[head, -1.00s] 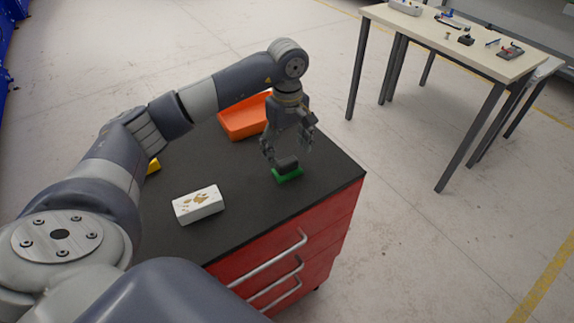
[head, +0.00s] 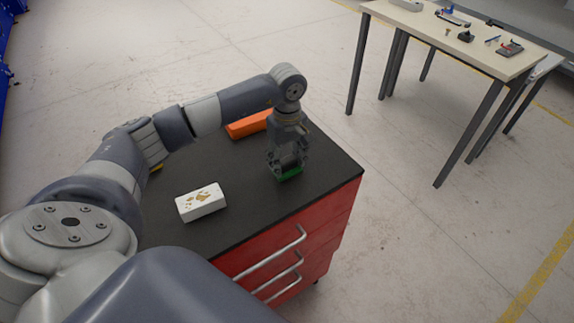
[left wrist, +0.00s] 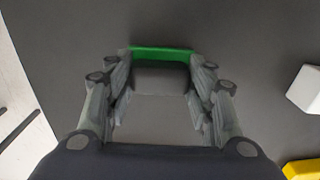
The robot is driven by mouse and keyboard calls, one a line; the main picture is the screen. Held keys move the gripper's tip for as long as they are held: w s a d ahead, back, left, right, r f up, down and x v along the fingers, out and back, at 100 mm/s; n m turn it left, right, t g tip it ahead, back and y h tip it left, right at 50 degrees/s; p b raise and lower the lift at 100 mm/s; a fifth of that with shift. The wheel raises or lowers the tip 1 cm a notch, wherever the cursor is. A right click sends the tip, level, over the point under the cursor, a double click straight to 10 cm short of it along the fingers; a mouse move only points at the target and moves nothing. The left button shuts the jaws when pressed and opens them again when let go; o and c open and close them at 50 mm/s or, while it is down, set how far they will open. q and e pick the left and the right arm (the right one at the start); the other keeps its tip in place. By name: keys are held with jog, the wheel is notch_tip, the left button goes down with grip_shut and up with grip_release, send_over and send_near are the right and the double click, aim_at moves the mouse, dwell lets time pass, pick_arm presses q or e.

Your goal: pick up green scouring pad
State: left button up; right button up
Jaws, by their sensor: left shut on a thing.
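The green scouring pad (head: 287,175) lies on the dark top of the red drawer cabinet (head: 243,205), near its right side. A dark block sits on or against the pad between my fingers, and it looks grey in the left wrist view. My left gripper (head: 287,168) points down over the pad with its fingers at both sides of it. In the left wrist view the green pad (left wrist: 160,54) shows as a strip between the fingertips (left wrist: 160,75). The fingers are shut on it. My right gripper is not in view.
A white block with brown marks (head: 201,202) lies left of the pad. An orange bin (head: 247,126) stands behind my left arm. A yellow thing (left wrist: 302,169) is at the wrist view's lower right. A table with small parts (head: 440,50) stands apart at back right.

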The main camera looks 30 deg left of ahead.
aim_at(285, 162)
pick_arm(q)
jog(key=shift+r, duration=0.1)
jog(key=shift+w+r+b, duration=0.1)
jog(key=shift+r+b, duration=0.5)
jog(key=shift+s+r+b, duration=0.55)
jog(key=shift+r+b, duration=0.15)
jog(key=shift+r, duration=0.2)
jog(key=s+b, duration=0.1)
jog(key=s, duration=0.3)
jog(key=s+d+r+b, duration=0.1)
jog(key=s+b, duration=0.1)
jog(key=s, duration=0.3)
jog(key=s+d+b, duration=0.1)
jog(key=s, duration=0.3)
jog(key=shift+s+d+r, duration=0.1)
jog(key=shift+s+r, duration=0.15)
jog(key=shift+s, duration=0.05)
jog(key=shift+s+d+r+b, duration=0.1)
jog(key=shift+s+b, duration=0.2)
jog(key=shift+s, duration=0.35)
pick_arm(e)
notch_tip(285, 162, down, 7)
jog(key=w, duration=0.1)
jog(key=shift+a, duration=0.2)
